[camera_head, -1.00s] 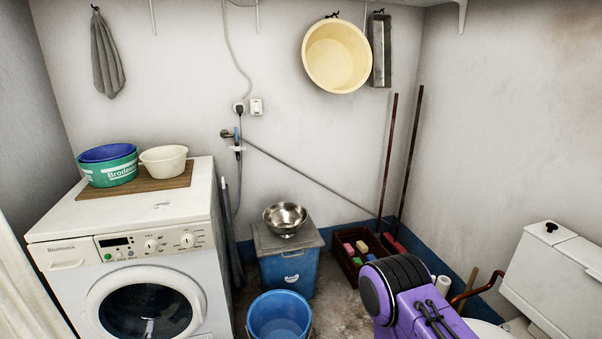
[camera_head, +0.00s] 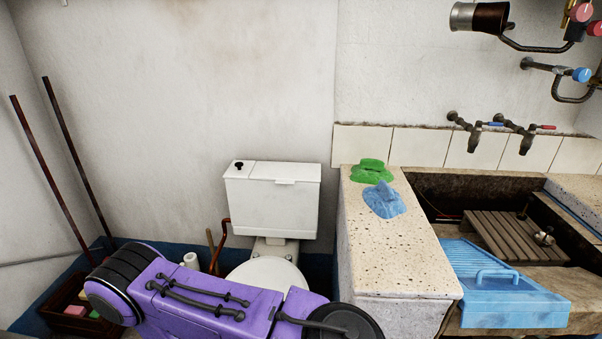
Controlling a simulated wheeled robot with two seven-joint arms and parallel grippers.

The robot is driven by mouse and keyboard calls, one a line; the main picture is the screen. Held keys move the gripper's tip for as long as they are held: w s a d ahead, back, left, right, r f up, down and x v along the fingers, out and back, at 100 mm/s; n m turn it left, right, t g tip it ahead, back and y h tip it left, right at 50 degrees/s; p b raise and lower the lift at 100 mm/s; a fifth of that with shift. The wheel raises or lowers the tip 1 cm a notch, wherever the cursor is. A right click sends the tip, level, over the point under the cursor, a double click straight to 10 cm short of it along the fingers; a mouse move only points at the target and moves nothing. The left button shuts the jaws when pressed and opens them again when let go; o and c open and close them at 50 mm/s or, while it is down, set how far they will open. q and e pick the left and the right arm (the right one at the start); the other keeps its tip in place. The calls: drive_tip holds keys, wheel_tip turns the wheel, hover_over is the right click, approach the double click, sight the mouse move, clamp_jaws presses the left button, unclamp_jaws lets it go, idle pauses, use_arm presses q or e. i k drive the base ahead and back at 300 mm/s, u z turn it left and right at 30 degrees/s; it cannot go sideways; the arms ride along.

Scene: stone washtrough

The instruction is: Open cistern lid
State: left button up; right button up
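The white toilet cistern (camera_head: 272,208) stands against the wall, left of the stone trough block. Its white lid (camera_head: 285,172) lies flat on top and looks closed. A small black knob (camera_head: 239,165) sits at the lid's left end. My purple arm crosses the bottom of the view, in front of the white toilet bowl (camera_head: 264,275). Neither gripper shows in the head view, so I cannot see their fingers.
A speckled stone block (camera_head: 395,245) stands right of the cistern, with a green cloth (camera_head: 372,172) and a blue cloth (camera_head: 384,200) on it. The trough holds a wooden rack (camera_head: 490,235) and a blue washboard (camera_head: 505,290). Two poles (camera_head: 75,160) lean at left.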

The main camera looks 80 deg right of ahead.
sight(282, 172)
drive_tip(key=z, duration=3.25)
drive_tip(key=i, duration=0.55)
